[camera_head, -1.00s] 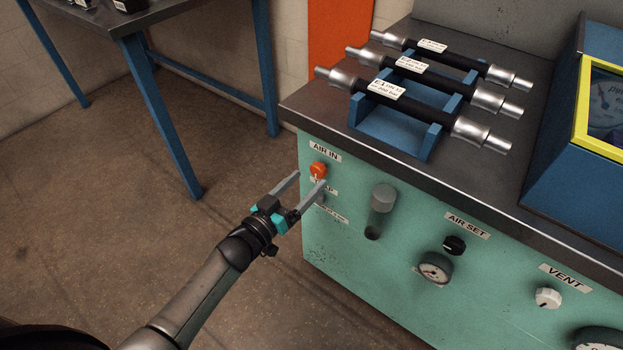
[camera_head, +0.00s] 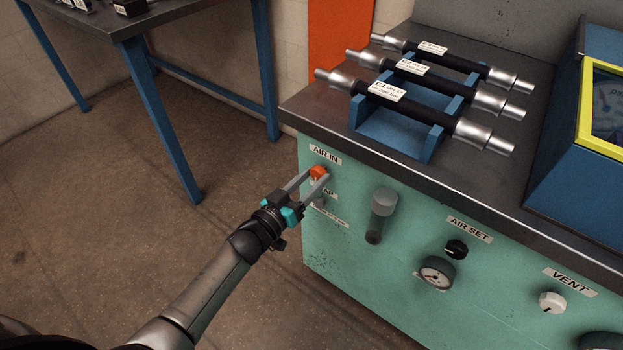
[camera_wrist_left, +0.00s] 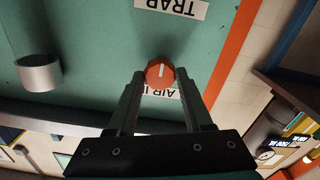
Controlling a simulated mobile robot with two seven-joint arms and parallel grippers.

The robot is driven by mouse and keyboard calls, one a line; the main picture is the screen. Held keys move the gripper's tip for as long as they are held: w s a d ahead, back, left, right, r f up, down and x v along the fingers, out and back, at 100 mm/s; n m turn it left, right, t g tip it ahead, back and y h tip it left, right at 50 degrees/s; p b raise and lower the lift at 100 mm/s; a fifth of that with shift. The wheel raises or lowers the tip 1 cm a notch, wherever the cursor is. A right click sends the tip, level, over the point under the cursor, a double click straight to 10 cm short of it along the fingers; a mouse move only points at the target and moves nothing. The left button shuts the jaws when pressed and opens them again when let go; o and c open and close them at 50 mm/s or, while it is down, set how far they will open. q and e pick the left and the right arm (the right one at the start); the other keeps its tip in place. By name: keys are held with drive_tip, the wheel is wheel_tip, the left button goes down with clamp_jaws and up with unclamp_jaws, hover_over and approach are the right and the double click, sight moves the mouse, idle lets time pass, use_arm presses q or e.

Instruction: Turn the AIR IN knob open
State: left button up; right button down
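The AIR IN knob (camera_head: 318,171) is a small orange-red knob on the green front panel, just below the AIR IN label (camera_head: 325,155). In the left wrist view the knob (camera_wrist_left: 159,71) shows face-on, with a white mark that runs upright in that picture. My left gripper (camera_head: 318,175) reaches it from the lower left. In the left wrist view its fingertips (camera_wrist_left: 160,75) sit on either side of the knob and appear to touch it. The gripper is shut on the knob. My right gripper is in neither view.
A TRAP label (camera_wrist_left: 172,7) and a grey fitting lie near the knob. A grey cylinder (camera_head: 384,200), the black AIR SET knob (camera_head: 455,249), a gauge (camera_head: 436,272) and the white VENT knob (camera_head: 551,302) stick out to the right. Several hoses rest on a blue rack (camera_head: 395,130) on the bench.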

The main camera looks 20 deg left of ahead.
use_arm(q)
clamp_jaws()
